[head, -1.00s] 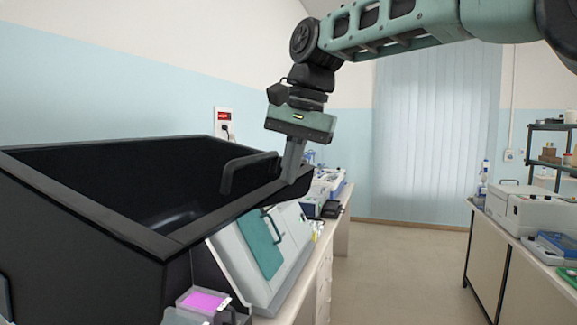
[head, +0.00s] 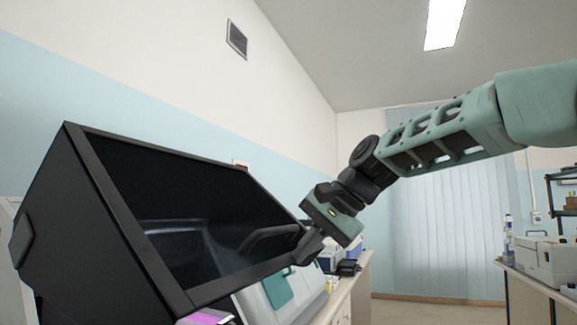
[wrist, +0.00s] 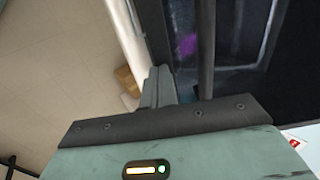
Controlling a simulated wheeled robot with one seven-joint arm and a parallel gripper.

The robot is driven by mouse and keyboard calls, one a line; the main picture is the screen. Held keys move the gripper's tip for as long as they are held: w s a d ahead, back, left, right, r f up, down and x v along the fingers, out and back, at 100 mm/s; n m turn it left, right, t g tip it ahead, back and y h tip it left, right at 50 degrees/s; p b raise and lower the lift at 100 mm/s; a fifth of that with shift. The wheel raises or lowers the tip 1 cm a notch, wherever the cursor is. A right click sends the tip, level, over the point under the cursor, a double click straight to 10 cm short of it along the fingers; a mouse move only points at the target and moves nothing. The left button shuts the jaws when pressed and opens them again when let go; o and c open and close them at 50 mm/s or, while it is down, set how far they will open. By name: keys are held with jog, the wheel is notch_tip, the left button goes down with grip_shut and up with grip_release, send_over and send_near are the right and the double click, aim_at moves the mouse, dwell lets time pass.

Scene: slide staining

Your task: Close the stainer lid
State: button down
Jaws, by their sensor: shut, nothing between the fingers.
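The stainer lid (head: 128,225) is a large black hood with a dark, glossy pane. In the head view it stands steeply tilted at the left. A black bar handle (head: 262,238) sits near its right edge. My gripper (head: 304,257) is at that right edge, close to the handle's end, with its fingers shut and empty. In the wrist view the shut fingers (wrist: 160,85) lie just left of the dark handle bar (wrist: 205,45). I cannot tell whether they touch the lid. The stainer's body is mostly hidden or out of frame.
A pink-lit display (head: 203,318) shows at the bottom edge. A pale device with a green panel (head: 279,289) stands on the bench behind the lid. Another bench with a white instrument (head: 545,260) is at the right. Open floor (head: 440,311) lies between them.

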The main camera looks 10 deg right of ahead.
jog(key=w+a+f+t+y+b, duration=0.1)
jog(key=w+a+f+y+b, duration=0.1)
jog(key=f+b, duration=0.6)
jog(key=w+a+f+t+y+b, duration=0.2)
jog(key=a+f+b, duration=0.3)
jog(key=b, duration=1.2)
jog(key=w+a+f+t+y+b, duration=0.2)
jog(key=w+a+f+y+b, duration=0.1)
jog(key=f+b, duration=1)
jog(key=shift+w+a, duration=0.5)
jog(key=shift+r, duration=0.1)
